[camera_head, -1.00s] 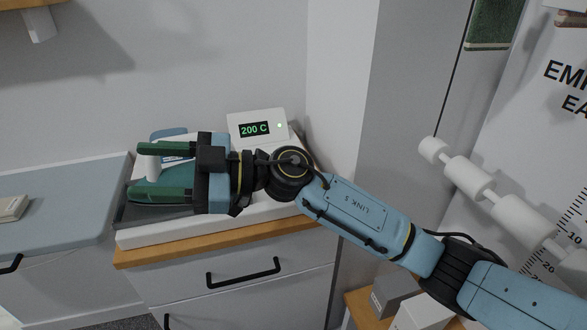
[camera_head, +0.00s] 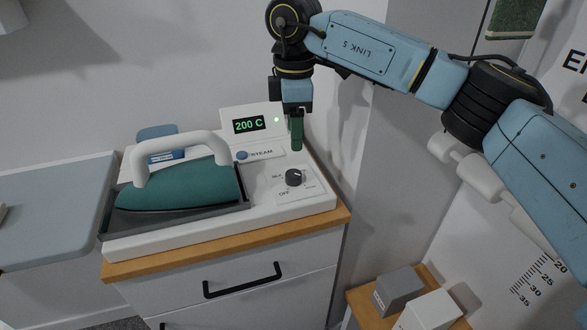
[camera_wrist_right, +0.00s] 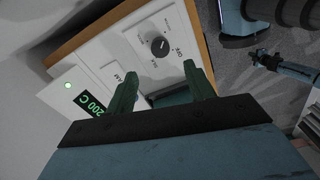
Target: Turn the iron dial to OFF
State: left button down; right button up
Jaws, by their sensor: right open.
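The iron dial (camera_head: 295,177) is a dark round knob on a white panel at the right end of the iron station (camera_head: 180,236). OFF is printed near its front; I cannot read its setting surely. The display (camera_head: 249,125) reads 200 C beside a lit green light. My right gripper (camera_head: 297,147) points down behind and above the dial, apart from it. In the right wrist view its green fingers (camera_wrist_right: 161,69) are open and empty, with the dial (camera_wrist_right: 160,47) beyond their tips. The teal iron (camera_head: 180,187) with a white handle rests in its dark tray. My left gripper is not seen.
The station stands on a wood-topped drawer cabinet (camera_head: 228,239) against the wall. A STEAM button (camera_head: 242,155) sits left of the dial. An ironing board (camera_head: 50,200) is at the left. Grey and white boxes (camera_head: 397,289) stand low at right. Space above the dial is clear.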

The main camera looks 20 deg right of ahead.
send_over(294, 173)
notch_tip(294, 173, down, 4)
jog(key=shift+f, duration=0.15)
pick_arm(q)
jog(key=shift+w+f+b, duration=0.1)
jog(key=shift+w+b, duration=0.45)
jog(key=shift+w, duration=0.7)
pick_arm(e)
notch_tip(294, 173, down, 6)
jog(key=shift+f, duration=0.1)
jog(key=c, duration=1)
